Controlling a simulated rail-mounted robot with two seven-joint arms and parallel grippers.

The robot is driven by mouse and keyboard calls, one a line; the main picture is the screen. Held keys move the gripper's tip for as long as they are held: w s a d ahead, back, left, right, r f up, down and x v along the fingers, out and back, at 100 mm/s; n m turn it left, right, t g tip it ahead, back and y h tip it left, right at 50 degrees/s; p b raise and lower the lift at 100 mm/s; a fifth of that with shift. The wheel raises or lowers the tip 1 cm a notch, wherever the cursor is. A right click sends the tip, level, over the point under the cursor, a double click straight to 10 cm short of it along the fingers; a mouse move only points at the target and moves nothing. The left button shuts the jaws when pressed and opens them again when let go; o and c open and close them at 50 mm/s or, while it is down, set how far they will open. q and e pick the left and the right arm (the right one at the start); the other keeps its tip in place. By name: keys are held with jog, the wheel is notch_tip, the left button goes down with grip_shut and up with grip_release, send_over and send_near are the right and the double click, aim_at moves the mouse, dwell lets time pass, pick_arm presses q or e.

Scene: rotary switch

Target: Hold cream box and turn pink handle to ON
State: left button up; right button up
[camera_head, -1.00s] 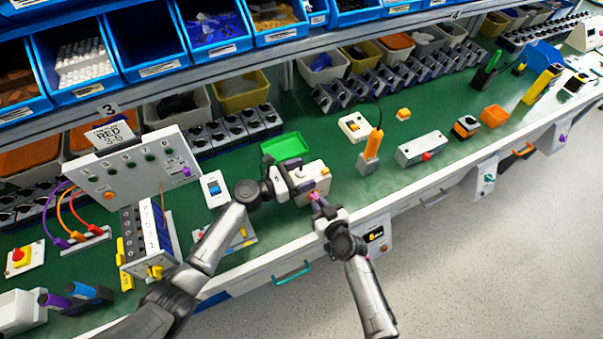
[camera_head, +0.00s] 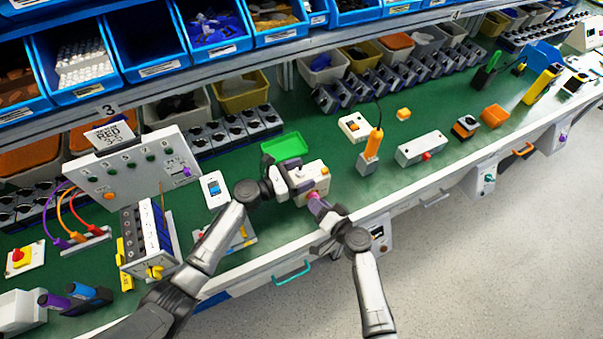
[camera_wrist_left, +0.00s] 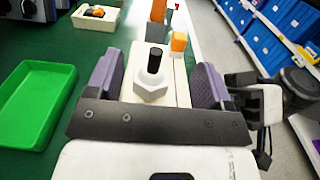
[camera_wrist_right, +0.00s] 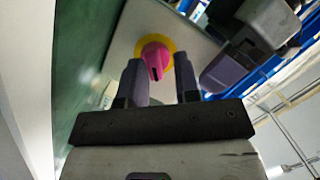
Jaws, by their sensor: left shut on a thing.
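The cream box (camera_head: 316,171) sits on the green bench near its front edge. My left gripper (camera_head: 300,187) is shut on it from the left; in the left wrist view, its purple pads stand on both sides of the box (camera_wrist_left: 181,88), which bears a black knob in a white hex nut (camera_wrist_left: 153,76). The pink handle (camera_wrist_right: 154,57) sits on a yellow round plate on the box's front face, in the right wrist view. My right gripper (camera_wrist_right: 158,80) is open, its fingertips either side of the handle with gaps visible. In the head view the right gripper (camera_head: 317,203) largely hides the handle.
A green tray (camera_head: 285,146) lies behind the box. An orange-handled tool in a grey stand (camera_head: 370,155) and a white box with a red button (camera_head: 422,148) are to the right.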

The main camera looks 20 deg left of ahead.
jog(key=shift+o, duration=0.9)
jog(key=shift+d, duration=0.1)
jog(key=shift+d, duration=0.1)
jog(key=shift+s+d, duration=1.55)
jog(key=shift+d, duration=0.25)
jog(key=shift+d, duration=0.1)
jog(key=shift+c, duration=0.2)
jog(key=shift+w+a+f, duration=0.1)
jog(key=shift+w+a, duration=1.7)
jog(key=shift+a, duration=0.05)
